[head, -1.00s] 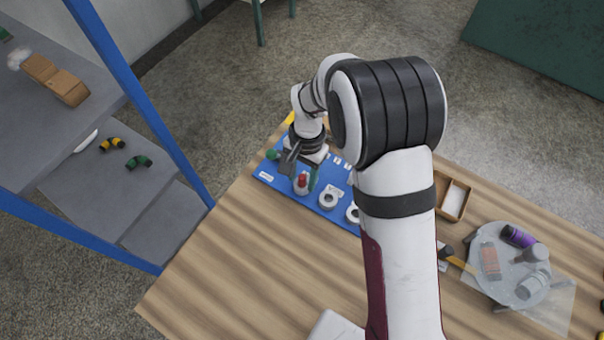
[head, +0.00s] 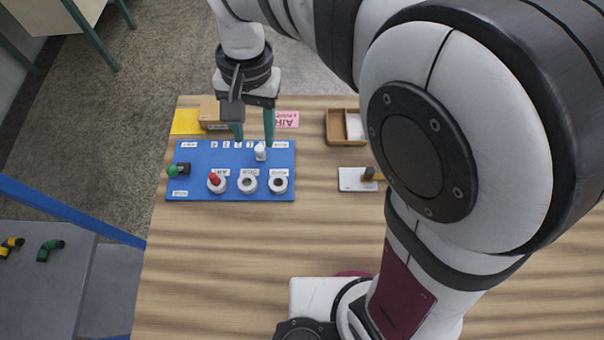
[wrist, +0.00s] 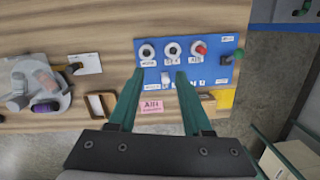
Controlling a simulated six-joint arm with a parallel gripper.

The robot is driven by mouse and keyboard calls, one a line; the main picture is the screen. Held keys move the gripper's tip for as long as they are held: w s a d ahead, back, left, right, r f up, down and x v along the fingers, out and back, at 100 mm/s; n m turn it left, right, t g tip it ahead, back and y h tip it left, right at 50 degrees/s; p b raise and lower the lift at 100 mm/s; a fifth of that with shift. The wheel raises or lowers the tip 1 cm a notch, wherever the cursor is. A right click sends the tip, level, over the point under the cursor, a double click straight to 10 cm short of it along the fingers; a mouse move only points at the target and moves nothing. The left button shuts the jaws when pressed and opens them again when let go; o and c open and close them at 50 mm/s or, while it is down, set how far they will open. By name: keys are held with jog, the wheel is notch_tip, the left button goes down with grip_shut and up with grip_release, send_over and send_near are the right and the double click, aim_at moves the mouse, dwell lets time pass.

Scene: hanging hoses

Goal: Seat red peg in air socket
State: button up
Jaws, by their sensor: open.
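The red peg (head: 214,178) stands, leaning slightly, in the leftmost white ring socket (head: 217,187) on the blue board (head: 230,196). The label by this socket seems to read AIR; how deep the peg sits I cannot tell. In the wrist view the red peg (wrist: 200,49) shows at the right end of the socket row. My gripper (head: 254,137) is open above the board's far edge, apart from the red peg. In the wrist view its green fingers (wrist: 160,73) are spread with nothing between them. A white peg (head: 260,151) stands near the right fingertip.
Two empty sockets (head: 248,182) (head: 278,184) are right of the red peg. A green fitting (head: 180,170) sits at the board's left. A box (head: 212,112), pink AIR card (head: 287,119) and wooden tray (head: 340,127) lie behind. The front table is clear.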

jog(key=s+d+m+t+y, duration=0.1)
jog(key=s+d+m, duration=0.2)
jog(key=s+d, duration=1.1)
jog(key=shift+s+d+r+m, duration=0.15)
jog(key=shift+s+d+m, duration=0.1)
jog(key=shift+s+m, duration=0.15)
